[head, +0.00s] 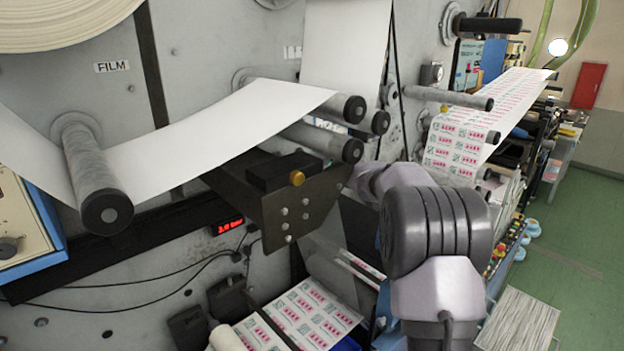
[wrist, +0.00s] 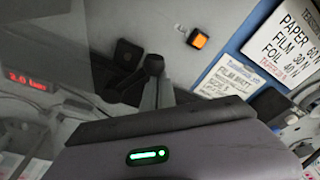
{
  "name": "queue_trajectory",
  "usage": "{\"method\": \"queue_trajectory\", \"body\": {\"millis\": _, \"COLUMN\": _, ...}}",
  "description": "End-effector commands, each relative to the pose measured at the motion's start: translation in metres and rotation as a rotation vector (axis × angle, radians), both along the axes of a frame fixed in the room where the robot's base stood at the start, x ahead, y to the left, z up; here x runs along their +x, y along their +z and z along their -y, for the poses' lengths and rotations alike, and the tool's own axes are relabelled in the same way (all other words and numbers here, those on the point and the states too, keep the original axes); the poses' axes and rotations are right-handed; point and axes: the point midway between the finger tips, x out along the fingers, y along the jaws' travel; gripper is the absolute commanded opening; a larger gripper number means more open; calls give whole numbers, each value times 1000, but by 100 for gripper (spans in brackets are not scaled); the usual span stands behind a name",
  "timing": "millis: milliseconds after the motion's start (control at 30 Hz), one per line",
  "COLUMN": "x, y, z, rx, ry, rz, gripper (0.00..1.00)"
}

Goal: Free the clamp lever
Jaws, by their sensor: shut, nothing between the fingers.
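In the wrist view, a black part with a round-ended stub (wrist: 153,65) stands out from the grey machine panel, near the picture's middle. It may be the clamp lever, but I cannot tell for sure. My gripper (wrist: 162,88) shows only as short grey fingers beyond its dark-edged body with a green light. The fingers are shut and empty. They appear close to the black stub, and I cannot tell whether they touch it. In the head view, my arm hides my gripper and no clamp lever can be made out with certainty.
A dark bracket (head: 300,203) with a brass knob juts out left of my arm. White web (head: 220,128) runs over rollers above it. A red display (head: 228,227) and cables lie on the panel. An orange button (wrist: 198,40) and a tension card (wrist: 285,45) show in the wrist view.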

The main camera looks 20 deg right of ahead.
Motion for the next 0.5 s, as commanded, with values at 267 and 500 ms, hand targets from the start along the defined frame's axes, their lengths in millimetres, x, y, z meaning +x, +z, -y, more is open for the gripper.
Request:
{"method": "queue_trajectory", "body": {"millis": 267, "x": -3, "y": 3, "z": -8, "rx": -112, "ry": 0, "rz": 47, "gripper": 0}}
{"method": "queue_trajectory", "body": {"millis": 500, "x": -4, "y": 8, "z": -10, "rx": -149, "ry": 1, "rz": 62, "gripper": 0}}
